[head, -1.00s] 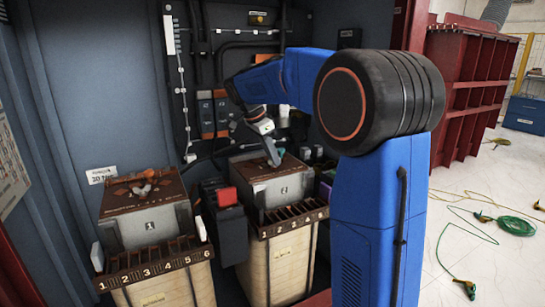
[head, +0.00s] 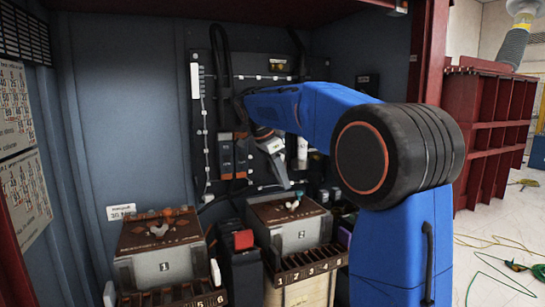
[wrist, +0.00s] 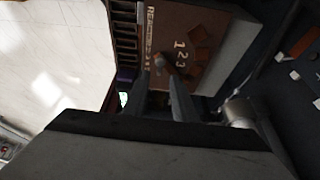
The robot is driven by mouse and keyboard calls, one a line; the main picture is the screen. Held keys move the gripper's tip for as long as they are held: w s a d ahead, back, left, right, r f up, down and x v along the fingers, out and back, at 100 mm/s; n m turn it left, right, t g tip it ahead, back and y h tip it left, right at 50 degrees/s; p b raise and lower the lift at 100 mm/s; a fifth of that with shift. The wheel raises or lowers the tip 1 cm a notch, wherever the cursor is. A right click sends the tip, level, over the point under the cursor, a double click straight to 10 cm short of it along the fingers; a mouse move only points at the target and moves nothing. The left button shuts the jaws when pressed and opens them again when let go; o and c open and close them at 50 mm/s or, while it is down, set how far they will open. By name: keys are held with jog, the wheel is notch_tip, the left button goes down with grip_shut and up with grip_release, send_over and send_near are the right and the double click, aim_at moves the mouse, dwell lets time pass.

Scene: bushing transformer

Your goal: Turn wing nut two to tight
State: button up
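The box marked 2 (head: 303,238) stands right of centre in the head view. A pale wing nut (head: 293,205) sits on its brown top. In the wrist view, the top plate (wrist: 215,45) carries the numerals 1, 2 and 3, with the small wing nut (wrist: 162,62) beside them. My gripper (head: 286,184) hangs above the box, clear of the nut. In the wrist view, its two fingers (wrist: 160,82) are apart with nothing between them, pointing toward the nut.
The box marked 1 (head: 161,250) stands to the left with its own wing nut (head: 158,230). A dark unit with a red block (head: 243,239) stands between the boxes. A wired panel is behind. Numbered terminal strips (head: 308,268) run along the front.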

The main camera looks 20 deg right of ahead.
jog(key=v, duration=0.9)
jog(key=s+a+f+n+t+y, duration=0.1)
jog(key=s+f+n, duration=0.4)
jog(key=s, duration=0.5)
jog(key=s+a+f+n+t+y, duration=0.1)
jog(key=s+f+n, duration=0.4)
jog(key=s, duration=0.4)
jog(key=s+a+f+n+t+y, duration=0.2)
jog(key=s+f+n, duration=0.6)
jog(key=s+f, duration=0.9)
notch_tip(320, 180, down, 2)
jog(key=shift+s+a+f+t, duration=0.1)
jog(key=shift+s+a+t, duration=0.25)
jog(key=shift+a, duration=0.35)
